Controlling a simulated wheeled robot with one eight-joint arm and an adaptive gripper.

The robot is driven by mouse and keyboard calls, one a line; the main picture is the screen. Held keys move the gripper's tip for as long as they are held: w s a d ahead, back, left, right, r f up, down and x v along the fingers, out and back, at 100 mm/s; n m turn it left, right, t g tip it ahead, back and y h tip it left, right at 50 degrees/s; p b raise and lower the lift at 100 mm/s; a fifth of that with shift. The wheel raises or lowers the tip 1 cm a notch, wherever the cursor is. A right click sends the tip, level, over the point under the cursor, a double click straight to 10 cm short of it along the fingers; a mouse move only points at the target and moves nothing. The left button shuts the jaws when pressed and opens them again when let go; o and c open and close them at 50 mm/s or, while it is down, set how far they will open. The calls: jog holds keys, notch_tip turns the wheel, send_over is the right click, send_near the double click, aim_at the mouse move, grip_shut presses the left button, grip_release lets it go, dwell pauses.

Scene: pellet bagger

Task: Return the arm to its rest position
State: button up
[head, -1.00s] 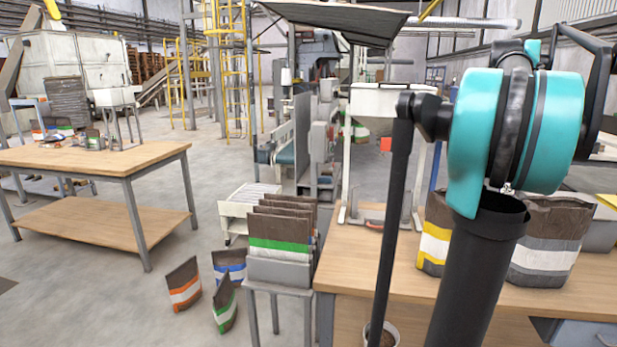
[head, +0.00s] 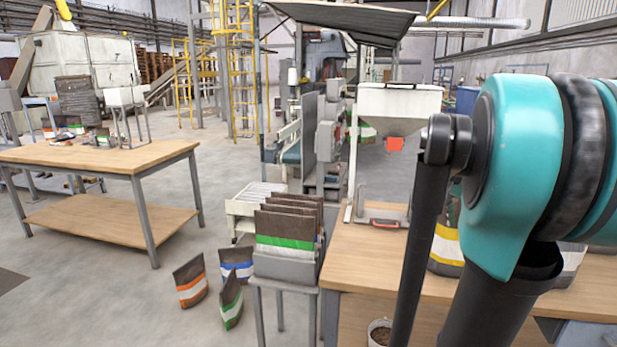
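My arm, with teal joint housings and dark links, fills the right side of the head view. Its links stand in front of the right workbench and hide part of it. My gripper is not visible in this view, so its fingers and anything in them cannot be seen.
The right workbench (head: 362,263) carries bags (head: 447,248) partly hidden behind my arm. A rack of brown bags (head: 284,262) stands at its left end. Several bags (head: 190,283) stand on the floor. A left table (head: 100,152) stands apart, with open floor between. A hopper (head: 398,103) stands behind.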

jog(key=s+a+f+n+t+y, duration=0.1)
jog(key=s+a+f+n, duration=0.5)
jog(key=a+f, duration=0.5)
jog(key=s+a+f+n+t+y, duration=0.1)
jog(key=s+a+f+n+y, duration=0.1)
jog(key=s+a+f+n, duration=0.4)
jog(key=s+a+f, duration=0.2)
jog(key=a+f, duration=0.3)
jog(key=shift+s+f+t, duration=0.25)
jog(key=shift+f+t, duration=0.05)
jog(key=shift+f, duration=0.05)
